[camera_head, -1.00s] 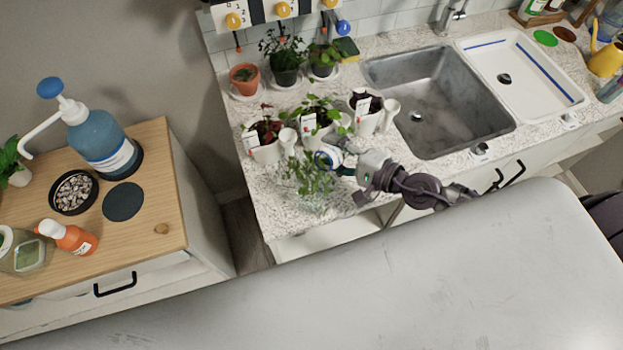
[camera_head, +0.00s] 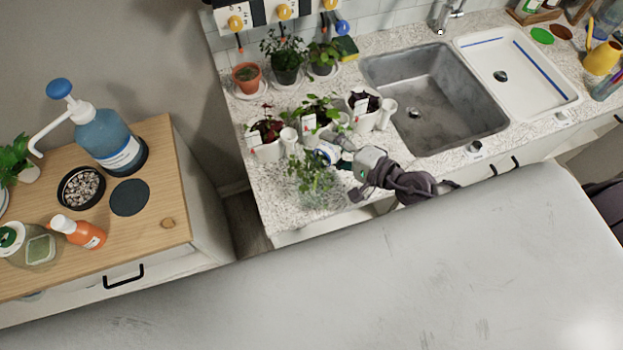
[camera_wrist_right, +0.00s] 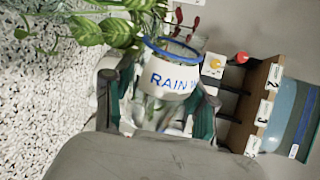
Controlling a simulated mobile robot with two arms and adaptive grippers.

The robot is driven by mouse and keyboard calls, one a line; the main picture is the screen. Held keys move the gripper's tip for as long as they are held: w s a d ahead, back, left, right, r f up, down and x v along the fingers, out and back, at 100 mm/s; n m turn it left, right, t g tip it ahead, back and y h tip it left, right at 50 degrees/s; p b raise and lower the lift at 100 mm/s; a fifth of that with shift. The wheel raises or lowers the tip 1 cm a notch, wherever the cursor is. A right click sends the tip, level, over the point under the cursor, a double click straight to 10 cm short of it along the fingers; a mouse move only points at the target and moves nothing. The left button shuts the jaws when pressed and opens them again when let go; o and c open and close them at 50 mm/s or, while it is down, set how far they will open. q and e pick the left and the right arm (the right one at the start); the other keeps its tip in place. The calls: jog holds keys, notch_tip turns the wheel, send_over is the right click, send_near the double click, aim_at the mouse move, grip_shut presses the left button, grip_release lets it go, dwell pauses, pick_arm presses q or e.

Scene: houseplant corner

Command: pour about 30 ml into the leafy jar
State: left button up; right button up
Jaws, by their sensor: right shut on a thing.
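The leafy jar (camera_head: 318,196) is clear glass with green leafy stems and stands near the front edge of the speckled counter. My right gripper (camera_head: 338,156) is just behind and right of its leaves. It is shut on a small clear cup (camera_head: 327,153) with a white band and blue rim. In the right wrist view the cup (camera_wrist_right: 168,78) sits between the fingers (camera_wrist_right: 160,100), and its band reads "RAIN W", the rest hidden. Green leaves show beside its rim there. The water level and any pouring stream are not clear. My left gripper is not in view.
White pots with plants (camera_head: 267,150) stand close behind the jar. A white cylinder (camera_head: 387,113) stands near the sink (camera_head: 470,120). Potted plants on saucers line the wall. A wooden cabinet (camera_head: 160,190) at left holds a blue pump bottle (camera_head: 108,140) and an orange bottle (camera_head: 86,236).

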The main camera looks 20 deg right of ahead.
aim_at(334, 152)
jog(key=shift+f+n, duration=0.1)
jog(key=shift+n, duration=0.2)
jog(key=f+b, duration=0.1)
jog(key=b, duration=0.1)
jog(key=f+m+b, duration=0.1)
jog(key=b, duration=0.1)
jog(key=d+m+b, duration=0.1)
jog(key=b, duration=0.1)
jog(key=shift+w+f+y, duration=0.3)
jog(key=shift+w+f, duration=0.05)
jog(key=shift+f, duration=0.05)
jog(key=shift+w+d+r+m, duration=0.1)
jog(key=shift+r+m, duration=0.2)
jog(key=shift+r, duration=0.6)
jog(key=shift+r+m+g+y, duration=0.3)
jog(key=shift+r+m, duration=0.15)
jog(key=shift+m, duration=0.05)
jog(key=f+m+b, duration=0.1)
jog(key=b, duration=0.1)
jog(key=shift+s+f+b, duration=0.1)
jog(key=shift+s+b, duration=0.1)
jog(key=shift+b, duration=0.2)
jog(key=shift+m+y, duration=0.3)
jog(key=shift+a+r+m, duration=0.3)
jog(key=shift+r, duration=0.1)
jog(key=shift+b, duration=0.3)
